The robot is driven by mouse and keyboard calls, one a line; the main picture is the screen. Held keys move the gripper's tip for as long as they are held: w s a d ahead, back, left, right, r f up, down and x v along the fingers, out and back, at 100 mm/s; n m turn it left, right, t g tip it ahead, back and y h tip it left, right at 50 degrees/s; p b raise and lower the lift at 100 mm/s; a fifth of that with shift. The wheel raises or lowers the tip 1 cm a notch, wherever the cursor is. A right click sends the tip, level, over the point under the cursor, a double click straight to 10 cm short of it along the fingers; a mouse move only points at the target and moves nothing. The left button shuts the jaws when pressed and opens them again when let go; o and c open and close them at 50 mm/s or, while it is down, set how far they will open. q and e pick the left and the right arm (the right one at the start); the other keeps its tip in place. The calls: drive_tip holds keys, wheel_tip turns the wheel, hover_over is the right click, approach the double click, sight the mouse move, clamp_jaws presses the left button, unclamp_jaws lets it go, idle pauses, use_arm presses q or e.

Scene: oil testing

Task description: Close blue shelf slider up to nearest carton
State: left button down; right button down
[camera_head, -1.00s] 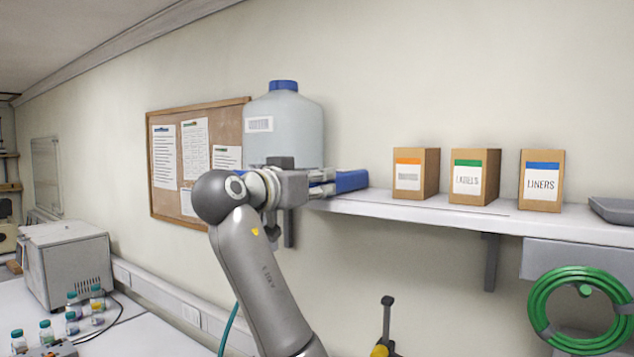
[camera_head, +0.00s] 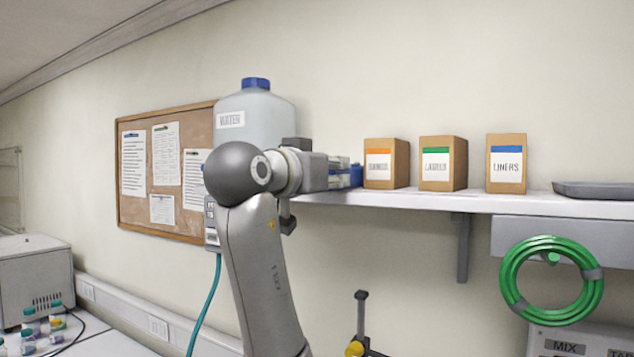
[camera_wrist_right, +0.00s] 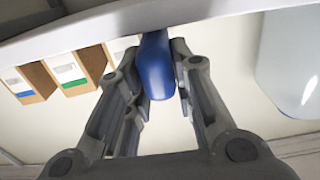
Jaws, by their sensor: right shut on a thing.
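The blue slider (camera_head: 356,175) is on the white wall shelf (camera_head: 420,198), mostly hidden by my right gripper (camera_head: 345,174) in the head view. In the right wrist view the slider (camera_wrist_right: 155,68) lies between the two fingers of my right gripper (camera_wrist_right: 157,58), which is shut on it. The nearest carton (camera_head: 386,163), with an orange stripe, stands just right of the slider. Their edges meet in the head view; I cannot tell whether they touch. My left gripper is not in view.
A carton marked LABELS (camera_head: 443,163), a carton marked LINERS (camera_head: 506,163) and a grey tray (camera_head: 595,190) stand farther right on the shelf. A large water jug (camera_head: 255,118) stands behind my right arm. A green hose coil (camera_head: 552,280) hangs below the shelf.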

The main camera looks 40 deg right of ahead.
drive_tip(key=c, duration=1.2)
unclamp_jaws()
drive_tip(key=shift+c, duration=0.2)
drive_tip(key=shift+a, duration=0.1)
drive_tip(key=v, duration=1.2)
